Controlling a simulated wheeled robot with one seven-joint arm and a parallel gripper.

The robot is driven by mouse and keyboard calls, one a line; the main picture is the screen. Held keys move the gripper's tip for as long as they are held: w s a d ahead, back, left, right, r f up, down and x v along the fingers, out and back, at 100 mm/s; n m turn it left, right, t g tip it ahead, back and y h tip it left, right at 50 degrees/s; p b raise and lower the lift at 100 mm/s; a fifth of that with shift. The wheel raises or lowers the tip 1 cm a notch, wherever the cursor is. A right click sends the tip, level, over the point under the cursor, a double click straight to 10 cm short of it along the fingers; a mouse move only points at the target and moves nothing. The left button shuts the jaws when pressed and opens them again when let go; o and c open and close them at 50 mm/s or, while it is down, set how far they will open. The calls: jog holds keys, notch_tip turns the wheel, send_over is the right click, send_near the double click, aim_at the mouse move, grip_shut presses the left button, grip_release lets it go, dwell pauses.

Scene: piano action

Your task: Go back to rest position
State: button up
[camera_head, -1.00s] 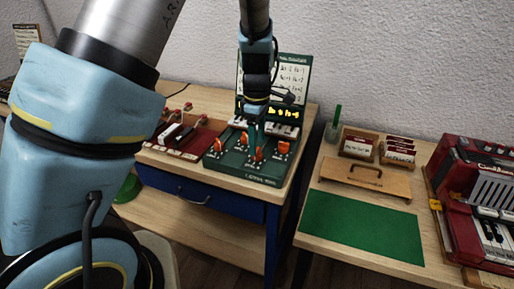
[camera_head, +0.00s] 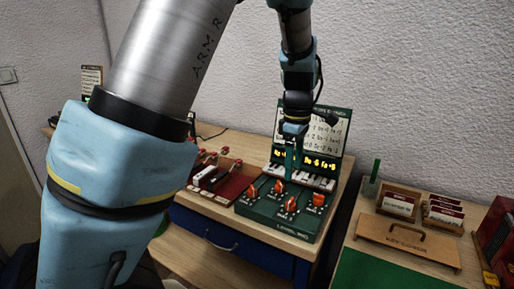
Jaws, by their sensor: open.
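My arm comes in from the upper left and bends down over the wooden bench. My gripper (camera_head: 292,152) is at its end, pointing down above the green piano-action unit (camera_head: 285,225). The gripper is open, and I see nothing held in it. The unit has several orange pieces on its deck, a short row of piano keys behind them and lit yellow characters at its back. Part of its upright panel with a printed chart (camera_head: 325,128) is hidden behind my arm. I cannot tell whether the fingertips touch the unit.
A dark red box (camera_head: 215,178) with keys and red knobs sits left of the unit. A gap separates the tables.

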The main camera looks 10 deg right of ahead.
jog(key=s+a+m, duration=0.2)
jog(key=a+m, duration=0.3)
jog(key=a, duration=1)
jog(key=s+a+f+m+t, duration=0.1)
jog(key=a+m, duration=0.4)
jog(key=a, duration=1)
jog(key=shift+s+m+t, duration=0.3)
jog(key=shift+s+m, duration=0.1)
jog(key=shift+s, duration=0.15)
jog(key=shift+w+d, duration=0.1)
jog(key=shift+c, duration=0.2)
